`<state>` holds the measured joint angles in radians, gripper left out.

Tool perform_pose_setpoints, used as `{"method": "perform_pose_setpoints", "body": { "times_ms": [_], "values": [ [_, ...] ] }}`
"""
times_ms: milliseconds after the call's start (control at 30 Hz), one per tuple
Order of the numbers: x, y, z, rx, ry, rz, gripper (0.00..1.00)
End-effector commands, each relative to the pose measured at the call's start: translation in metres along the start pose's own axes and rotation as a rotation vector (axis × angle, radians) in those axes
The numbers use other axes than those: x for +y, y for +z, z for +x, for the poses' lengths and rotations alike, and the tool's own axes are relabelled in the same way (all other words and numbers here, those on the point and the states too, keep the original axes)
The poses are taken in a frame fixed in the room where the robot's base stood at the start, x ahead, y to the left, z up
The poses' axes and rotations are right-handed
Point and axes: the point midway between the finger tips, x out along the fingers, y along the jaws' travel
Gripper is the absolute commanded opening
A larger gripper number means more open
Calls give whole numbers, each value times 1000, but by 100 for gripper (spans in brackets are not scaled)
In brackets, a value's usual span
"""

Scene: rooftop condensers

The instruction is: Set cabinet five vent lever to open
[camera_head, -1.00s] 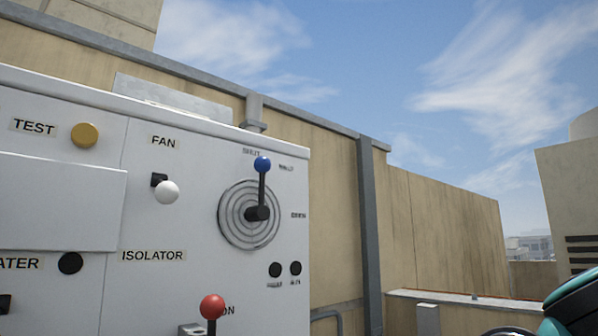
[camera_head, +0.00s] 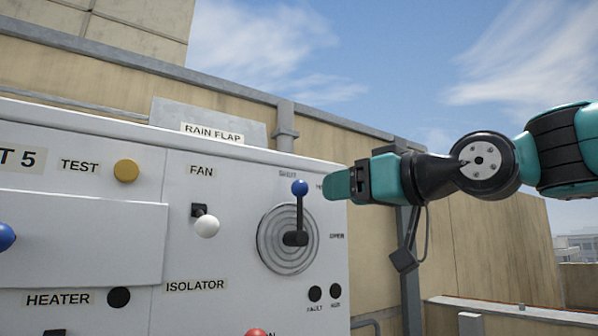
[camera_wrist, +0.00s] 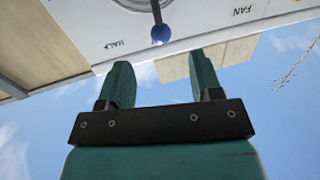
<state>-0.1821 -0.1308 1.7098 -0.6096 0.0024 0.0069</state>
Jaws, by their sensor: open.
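The vent lever (camera_head: 300,212) is a black arm with a blue ball knob (camera_head: 300,188) on a round ringed dial (camera_head: 272,238). It stands upright, its knob just below the SHUT label; OPEN is printed at the dial's right. In the wrist view the blue knob (camera_wrist: 161,34) is beyond the fingertips, roughly centred between them. My gripper (camera_head: 328,190) is just right of the knob in the head view, apart from it in the picture. In the wrist view my gripper (camera_wrist: 162,72) is open and empty, its two teal fingers spread.
The white cabinet (camera_head: 200,250), marked "T 5", also bears a white FAN knob (camera_head: 207,226), a yellow TEST button (camera_head: 126,170) and a red knob (camera_head: 257,332) low down. A RAIN FLAP plate (camera_head: 165,122) rises on top. A grey post (camera_head: 411,280) stands right of the cabinet.

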Motion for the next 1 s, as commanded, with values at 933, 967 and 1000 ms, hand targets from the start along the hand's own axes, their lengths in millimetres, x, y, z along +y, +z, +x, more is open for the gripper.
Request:
{"method": "perform_pose_setpoints", "body": {
  "times_ms": [933, 967, 1000],
  "values": [
    [1, 0, 105, 0, 2, -1, 54],
    [1, 0, 105, 0, 2, -1, 47],
    [1, 0, 105, 0, 2, -1, 38]
  ]
}}
